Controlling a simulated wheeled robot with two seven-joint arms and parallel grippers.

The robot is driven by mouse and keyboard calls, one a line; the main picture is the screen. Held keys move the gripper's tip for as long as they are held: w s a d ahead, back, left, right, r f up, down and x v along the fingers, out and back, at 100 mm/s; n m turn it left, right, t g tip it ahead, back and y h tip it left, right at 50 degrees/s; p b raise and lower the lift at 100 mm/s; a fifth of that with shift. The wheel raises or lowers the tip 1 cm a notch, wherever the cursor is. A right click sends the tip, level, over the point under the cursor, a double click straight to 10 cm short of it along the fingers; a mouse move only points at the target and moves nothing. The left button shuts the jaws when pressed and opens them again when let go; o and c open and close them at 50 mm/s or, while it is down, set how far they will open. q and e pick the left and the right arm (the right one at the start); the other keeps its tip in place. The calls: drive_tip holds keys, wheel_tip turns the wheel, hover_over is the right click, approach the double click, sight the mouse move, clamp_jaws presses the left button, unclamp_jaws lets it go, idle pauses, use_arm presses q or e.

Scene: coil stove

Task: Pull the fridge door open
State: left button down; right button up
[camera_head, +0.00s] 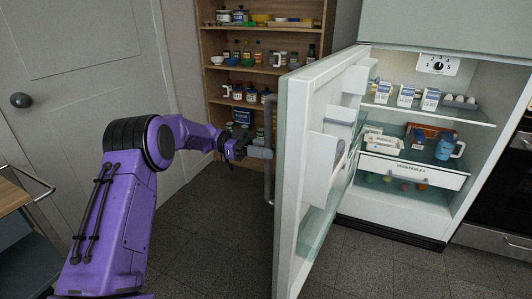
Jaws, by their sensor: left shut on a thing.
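The fridge door (318,150) stands wide open and juts out toward me, with its inner shelves and bins facing right. Its grey bar handle (269,185) runs upright on the outer side, at the door's left edge. My left gripper (250,150) is at the handle's middle and is shut on it. The fingertips are small and partly hidden against the handle. The fridge interior (440,120) is in plain sight at the right, with cartons, eggs, a blue jug and a drawer marked "VEGETABLES". My right gripper is not in view.
A wooden shelf rack (232,75) with jars and mugs stands behind the door. A white door (70,100) with a round knob is at the left. A cart (20,215) is at the lower left, and an oven (510,190) at the right. The dark tiled floor (210,250) is clear in front.

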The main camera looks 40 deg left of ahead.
use_arm(q)
drive_tip(key=shift+r, duration=0.2)
drive_tip(key=c, duration=1.3)
unclamp_jaws()
drive_tip(key=shift+c, duration=0.2)
drive_tip(key=o, duration=0.3)
drive_tip(key=shift+w+d, duration=0.1)
drive_tip(key=shift+w, duration=0.05)
drive_tip(key=b+v, duration=1)
drive_tip(key=b, duration=0.7)
drive_tip(key=shift+f, duration=0.1)
